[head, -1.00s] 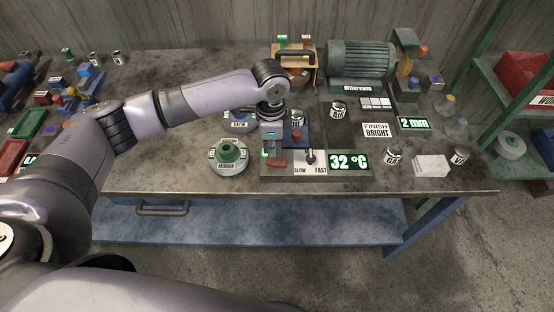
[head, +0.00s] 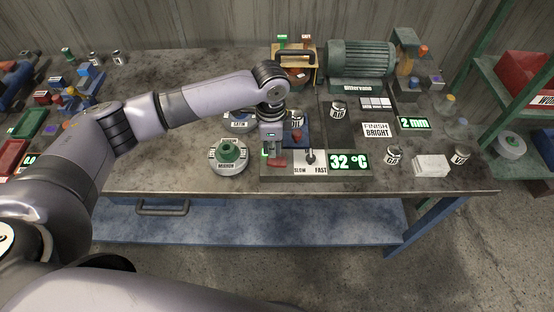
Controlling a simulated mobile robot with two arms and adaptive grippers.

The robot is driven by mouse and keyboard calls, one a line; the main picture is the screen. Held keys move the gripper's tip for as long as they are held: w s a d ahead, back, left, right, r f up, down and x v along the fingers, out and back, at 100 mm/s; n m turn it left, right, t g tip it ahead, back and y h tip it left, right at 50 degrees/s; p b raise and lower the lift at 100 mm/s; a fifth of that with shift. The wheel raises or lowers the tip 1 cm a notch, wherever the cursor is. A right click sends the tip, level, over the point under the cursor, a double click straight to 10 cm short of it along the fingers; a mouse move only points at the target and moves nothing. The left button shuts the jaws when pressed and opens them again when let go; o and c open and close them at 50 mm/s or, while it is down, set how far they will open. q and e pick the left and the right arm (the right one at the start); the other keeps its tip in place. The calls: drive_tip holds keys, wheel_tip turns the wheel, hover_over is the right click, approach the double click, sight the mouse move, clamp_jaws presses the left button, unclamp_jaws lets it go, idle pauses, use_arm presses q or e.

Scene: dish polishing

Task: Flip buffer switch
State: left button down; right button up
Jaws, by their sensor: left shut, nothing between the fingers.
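A red rocker switch (head: 277,162) sits on the left part of the control panel (head: 285,174) at the bench's front edge. A black lever (head: 310,158) stands to its right, between the printed words SLOW and FAST, on the FAST side. My left gripper (head: 271,150) is shut and empty, pointing down just behind and above the red switch. I cannot tell whether it touches the switch. A small green light (head: 264,153) shows beside the gripper. My right gripper is out of view.
A green MEDIUM disc (head: 229,152) stands left of the panel, and a 32 °C display (head: 349,162) is at its right. A green motor (head: 360,65) is behind. Small jars (head: 393,155) and a white block (head: 431,165) stand on the right. The bench's left middle is clear.

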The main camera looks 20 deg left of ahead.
sight(273, 160)
use_arm(q)
drive_tip(key=shift+f, duration=1.05)
drive_tip(key=shift+s+f+b, duration=0.1)
drive_tip(key=shift+f+b, duration=0.25)
drive_tip(key=shift+b, duration=0.05)
idle(0.4)
drive_tip(key=shift+r+p, duration=0.95)
drive_tip(key=shift+p, duration=0.25)
wheel_tip(273, 160, up, 5)
drive_tip(key=p, duration=0.6)
drive_tip(key=shift+r, duration=0.15)
